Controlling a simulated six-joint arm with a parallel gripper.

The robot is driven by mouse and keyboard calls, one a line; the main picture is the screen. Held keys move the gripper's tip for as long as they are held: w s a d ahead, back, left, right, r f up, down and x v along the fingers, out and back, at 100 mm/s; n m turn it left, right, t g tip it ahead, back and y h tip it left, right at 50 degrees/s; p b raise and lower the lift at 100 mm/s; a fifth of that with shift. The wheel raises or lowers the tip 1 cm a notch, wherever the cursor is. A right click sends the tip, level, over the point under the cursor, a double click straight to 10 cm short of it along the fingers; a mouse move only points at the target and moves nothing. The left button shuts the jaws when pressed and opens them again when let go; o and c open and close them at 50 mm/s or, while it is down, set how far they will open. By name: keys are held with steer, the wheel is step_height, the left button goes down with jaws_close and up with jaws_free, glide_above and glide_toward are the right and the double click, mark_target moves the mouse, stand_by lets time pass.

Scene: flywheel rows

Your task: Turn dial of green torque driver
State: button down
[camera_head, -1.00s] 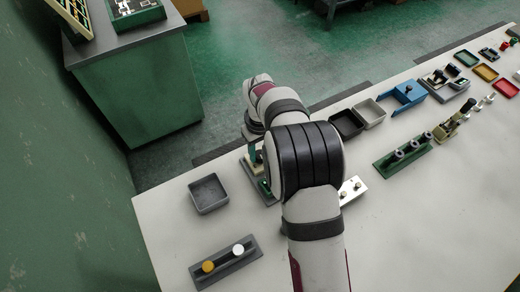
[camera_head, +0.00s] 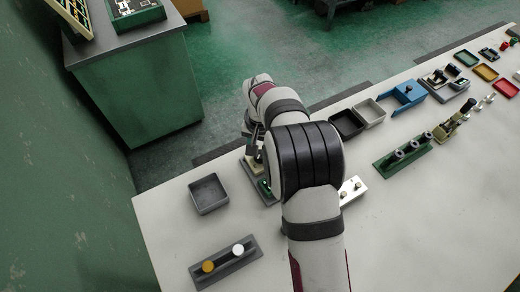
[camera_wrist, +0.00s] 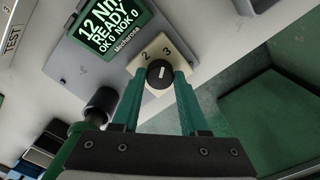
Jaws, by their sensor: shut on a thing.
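In the wrist view a black round dial (camera_wrist: 159,73) with a white pointer line sits on a cream plate (camera_wrist: 185,62) marked 2 and 3. My gripper (camera_wrist: 161,77) has its two green fingers on either side of the dial, shut on it. The pointer lies roughly between the 2 and the 3. Beside the plate a green display (camera_wrist: 112,25) reads 12 Nm, READY, OK 0, NOK 0. A dark cylinder (camera_wrist: 100,104) with a green body (camera_wrist: 62,152) stands at the left. In the head view my arm hides most of this station.
In the head view an empty grey tray (camera_head: 208,194) lies left of the station. A grey block with a yellow and a white knob (camera_head: 226,262) is at the front.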

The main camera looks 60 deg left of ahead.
mark_target(260, 154)
steer(key=shift+m, duration=0.6)
steer(key=shift+c, duration=2.2)
jaws_free()
step_height(260, 154, up, 16)
